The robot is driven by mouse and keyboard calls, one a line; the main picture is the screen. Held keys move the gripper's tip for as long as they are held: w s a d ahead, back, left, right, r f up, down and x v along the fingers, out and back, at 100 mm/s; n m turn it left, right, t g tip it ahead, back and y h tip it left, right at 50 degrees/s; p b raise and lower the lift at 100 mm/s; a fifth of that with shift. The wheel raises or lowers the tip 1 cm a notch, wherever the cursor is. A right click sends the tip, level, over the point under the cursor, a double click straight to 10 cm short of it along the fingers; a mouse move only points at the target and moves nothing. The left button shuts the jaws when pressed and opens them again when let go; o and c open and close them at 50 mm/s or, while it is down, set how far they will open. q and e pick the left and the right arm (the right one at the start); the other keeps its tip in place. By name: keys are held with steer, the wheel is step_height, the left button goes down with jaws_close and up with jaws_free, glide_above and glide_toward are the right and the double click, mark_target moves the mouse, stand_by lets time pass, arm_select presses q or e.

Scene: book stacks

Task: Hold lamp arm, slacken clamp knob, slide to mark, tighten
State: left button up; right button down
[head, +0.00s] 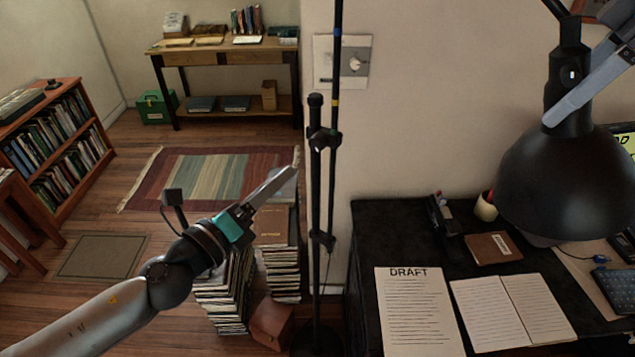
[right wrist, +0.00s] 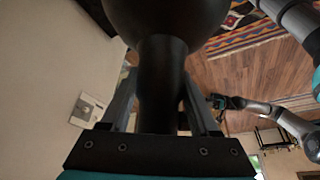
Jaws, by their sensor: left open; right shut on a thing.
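The lamp's black shade (head: 565,185) hangs at the right of the head view, over the desk. My right gripper (head: 552,117) is shut on the lamp's neck (head: 567,75); in the right wrist view its fingers lie on both sides of the black neck (right wrist: 162,85). A black stand pole (head: 335,75) with blue and yellow bands rises mid-view. A dark clamp (head: 325,139) with a small knob joins it to a thicker post. My left gripper (head: 292,172) is open and empty, left of the post and below the clamp, its jaws seen nearly edge-on.
A black desk (head: 375,225) holds a DRAFT sheet (head: 415,310), an open book (head: 512,312) and a brown notebook (head: 493,248). Book stacks (head: 222,295) stand on the floor below my left gripper. A wall switch plate (head: 325,60) is behind the pole.

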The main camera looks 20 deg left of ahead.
arm_select(q)
steer(key=shift+s+a, duration=0.1)
steer(key=shift+s, duration=0.2)
arm_select(e)
steer(key=shift+r, duration=0.15)
steer(key=shift+c, duration=0.2)
jaws_free()
steer(key=v, duration=1.1)
steer(key=shift+d+r, duration=0.25)
steer(key=shift+r, duration=0.1)
steer(key=shift+s, duration=0.1)
